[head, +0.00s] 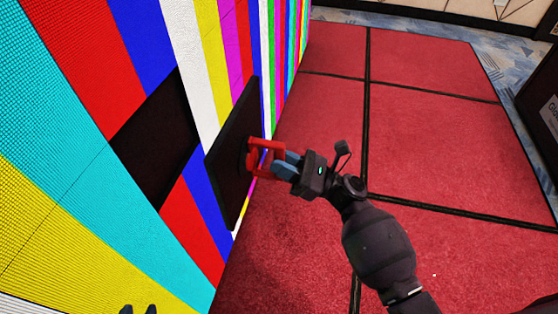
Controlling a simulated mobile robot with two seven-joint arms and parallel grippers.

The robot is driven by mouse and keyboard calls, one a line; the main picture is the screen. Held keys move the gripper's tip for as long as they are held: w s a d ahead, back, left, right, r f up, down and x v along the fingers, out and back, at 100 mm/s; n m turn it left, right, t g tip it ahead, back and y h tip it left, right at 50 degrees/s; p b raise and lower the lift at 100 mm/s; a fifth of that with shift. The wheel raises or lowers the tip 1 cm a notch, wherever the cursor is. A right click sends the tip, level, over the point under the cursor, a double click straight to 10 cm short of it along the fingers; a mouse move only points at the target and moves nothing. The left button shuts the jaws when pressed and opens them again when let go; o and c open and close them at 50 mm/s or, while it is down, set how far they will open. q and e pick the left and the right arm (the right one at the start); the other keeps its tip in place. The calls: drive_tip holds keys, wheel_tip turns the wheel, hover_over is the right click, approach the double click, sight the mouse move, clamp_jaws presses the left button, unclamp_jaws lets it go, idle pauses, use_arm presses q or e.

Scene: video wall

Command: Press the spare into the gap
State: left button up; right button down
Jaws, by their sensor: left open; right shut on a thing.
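The gap (155,140) is a dark, empty four-sided opening in the striped video wall (60,130). The spare (229,160) is a thin black panel. It stands upright just right of the gap, apart from it and seen at a steep angle, and covers part of the stripes. A red handle (262,158) is on its right-hand face. My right gripper (284,164), with blue fingers, is shut on this handle. The spare's wall-facing side is hidden.
The lit wall runs from the left edge to the top middle. Red floor panels (430,140) with black seams lie clear to the right. A dark sign or case (540,100) stands at the far right edge. Patterned blue carpet (515,75) shows beyond the red floor.

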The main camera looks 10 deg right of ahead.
sight(254, 159)
drive_tip(key=shift+w+a+r, duration=0.1)
drive_tip(key=shift+w+a, duration=0.15)
drive_tip(key=shift+a, duration=0.35)
drive_tip(key=shift+w+a, duration=0.2)
drive_tip(key=shift+a, duration=0.4)
drive_tip(key=shift+w+a, duration=0.25)
drive_tip(key=shift+a, duration=0.35)
drive_tip(key=shift+w+a, duration=0.25)
drive_tip(key=shift+a, duration=0.35)
drive_tip(key=shift+w+a+b, duration=0.2)
drive_tip(key=shift+w+a, duration=0.05)
drive_tip(key=shift+a, duration=0.35)
drive_tip(key=shift+w+a+b, duration=0.2)
drive_tip(key=shift+w+a, duration=0.05)
drive_tip(key=shift+a, duration=0.35)
drive_tip(key=shift+a, duration=0.15)
